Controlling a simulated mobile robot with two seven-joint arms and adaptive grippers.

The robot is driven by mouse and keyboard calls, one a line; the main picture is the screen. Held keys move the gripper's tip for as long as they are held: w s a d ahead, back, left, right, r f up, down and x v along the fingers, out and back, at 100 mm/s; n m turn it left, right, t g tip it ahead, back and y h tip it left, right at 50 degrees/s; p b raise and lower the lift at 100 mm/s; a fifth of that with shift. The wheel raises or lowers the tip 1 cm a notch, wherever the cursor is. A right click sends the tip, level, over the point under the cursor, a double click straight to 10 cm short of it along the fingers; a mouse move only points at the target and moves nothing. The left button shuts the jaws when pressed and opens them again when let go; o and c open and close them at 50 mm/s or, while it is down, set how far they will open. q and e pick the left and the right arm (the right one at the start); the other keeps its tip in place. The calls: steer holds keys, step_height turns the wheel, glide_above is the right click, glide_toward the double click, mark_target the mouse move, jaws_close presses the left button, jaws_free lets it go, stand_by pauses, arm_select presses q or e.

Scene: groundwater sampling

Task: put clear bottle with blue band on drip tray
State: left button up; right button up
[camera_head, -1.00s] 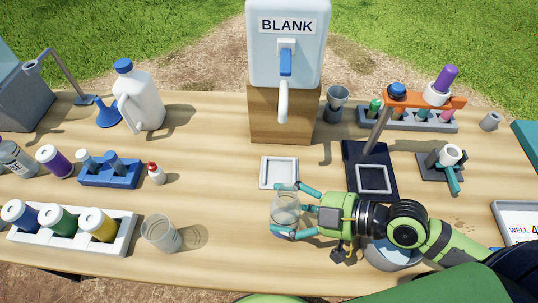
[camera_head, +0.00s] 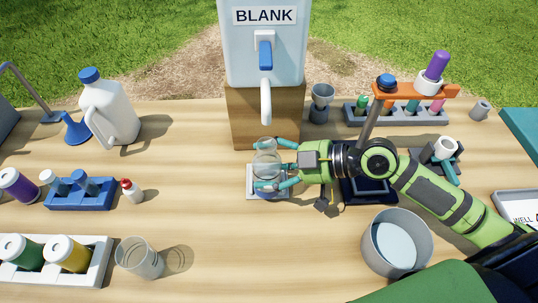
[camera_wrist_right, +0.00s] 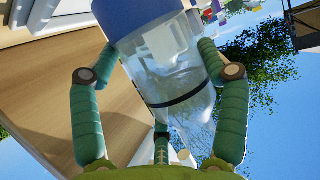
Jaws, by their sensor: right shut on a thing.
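The clear bottle with the blue band (camera_head: 266,162) is upright in my right gripper (camera_head: 268,167), whose teal fingers close around its sides. In the right wrist view the clear bottle (camera_wrist_right: 180,95) fills the middle between the two fingers, with its blue part toward the top of the picture and a thin dark line around it. The white square drip tray (camera_head: 250,184) lies on the table below the dispenser spout. The bottle is over the tray; I cannot tell whether its base touches it. My left gripper is not in view.
The BLANK dispenser (camera_head: 264,45) on its wooden block (camera_head: 243,118) stands just behind the tray, its spout close above the bottle. A grey bowl (camera_head: 374,252) stands front right, an empty clear cup (camera_head: 139,260) front left.

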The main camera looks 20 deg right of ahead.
steer(key=shift+w+d+r, duration=0.1)
steer(key=shift+w+d, duration=0.1)
steer(key=shift+w, duration=0.45)
steer(key=shift+w+d+r, duration=0.1)
steer(key=shift+w+d, duration=0.1)
steer(key=shift+w, duration=0.4)
steer(key=shift+w+f, duration=0.4)
steer(key=shift+f, duration=0.45)
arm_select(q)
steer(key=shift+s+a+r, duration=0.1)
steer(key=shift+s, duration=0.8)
arm_select(e)
steer(key=shift+d, duration=0.1)
steer(key=shift+s, duration=0.1)
steer(key=shift+f, duration=0.2)
steer(key=o, duration=1.2)
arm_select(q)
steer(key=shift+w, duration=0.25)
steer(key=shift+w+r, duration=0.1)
arm_select(e)
steer(key=shift+r, duration=0.2)
